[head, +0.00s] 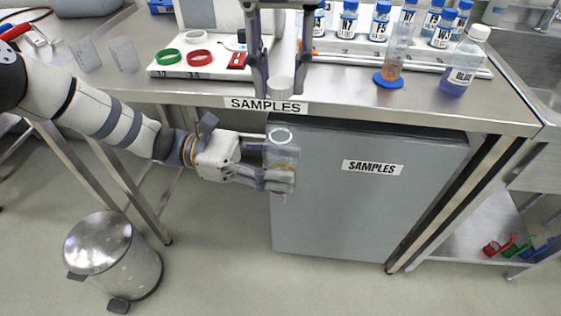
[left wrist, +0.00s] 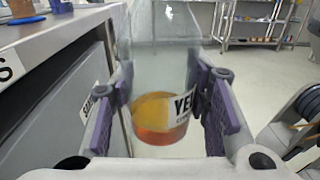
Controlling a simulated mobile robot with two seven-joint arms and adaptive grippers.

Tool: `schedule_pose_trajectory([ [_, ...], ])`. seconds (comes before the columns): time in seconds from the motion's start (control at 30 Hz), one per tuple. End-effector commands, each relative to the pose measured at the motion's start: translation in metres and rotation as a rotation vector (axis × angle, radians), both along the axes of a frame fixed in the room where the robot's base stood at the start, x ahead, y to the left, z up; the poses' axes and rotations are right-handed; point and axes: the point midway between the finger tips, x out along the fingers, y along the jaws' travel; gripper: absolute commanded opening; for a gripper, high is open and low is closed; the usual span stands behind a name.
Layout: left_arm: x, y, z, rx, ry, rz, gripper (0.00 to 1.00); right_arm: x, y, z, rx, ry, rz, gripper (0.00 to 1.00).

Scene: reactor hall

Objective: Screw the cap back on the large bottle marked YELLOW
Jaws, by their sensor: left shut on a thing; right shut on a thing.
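The large bottle (head: 282,153) is clear, upright and open at the top, with its round mouth showing in the head view. In the left wrist view the bottle (left wrist: 160,60) holds yellow-orange liquid and has a label starting "YE". My left gripper (head: 279,178) is shut around the bottle's body, in front of the bench. The pale cap (head: 281,87) is between the fingertips of my right gripper (head: 280,84), which points down from above. The cap is apart from the bottle and appears above its mouth.
The steel bench (head: 190,97) and grey SAMPLES cabinet (head: 350,205) are just behind the bottle. A BLUE bottle (head: 462,65), a blue-based cylinder (head: 396,60) and several small bottles stand on the bench. A pedal bin (head: 112,255) stands on the floor at lower left.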

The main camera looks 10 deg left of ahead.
Motion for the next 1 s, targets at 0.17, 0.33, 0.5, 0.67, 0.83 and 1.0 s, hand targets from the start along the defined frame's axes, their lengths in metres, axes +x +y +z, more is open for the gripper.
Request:
schedule_pose_trajectory([
  [0.17, 0.000, 0.000, 0.000, 0.000, 0.000, 0.000, 0.00, 0.000, -0.001, -0.017, -0.002, 0.001, 0.001, 0.16],
  [0.33, 0.000, 0.000, 0.000, 0.000, 0.000, 0.000, 0.00, 0.000, -0.001, -0.033, 0.000, 0.000, 0.000, 0.16],
  [0.5, 0.000, 0.000, 0.000, 0.000, -0.001, 0.000, 0.00, 0.000, -0.001, -0.039, 0.000, 0.000, -0.002, 0.16],
  [0.67, 0.000, 0.000, 0.000, 0.000, -0.001, 0.000, 0.00, 0.000, -0.001, -0.039, 0.000, -0.001, -0.002, 0.16],
  [0.83, 0.000, 0.000, 0.000, 0.000, -0.001, 0.000, 0.00, -0.001, 0.000, -0.039, -0.004, 0.000, -0.001, 0.16],
  [1.0, 0.000, 0.000, 0.000, 0.000, 0.000, 0.000, 0.00, -0.001, 0.000, -0.038, -0.004, 0.000, -0.002, 0.16],
])
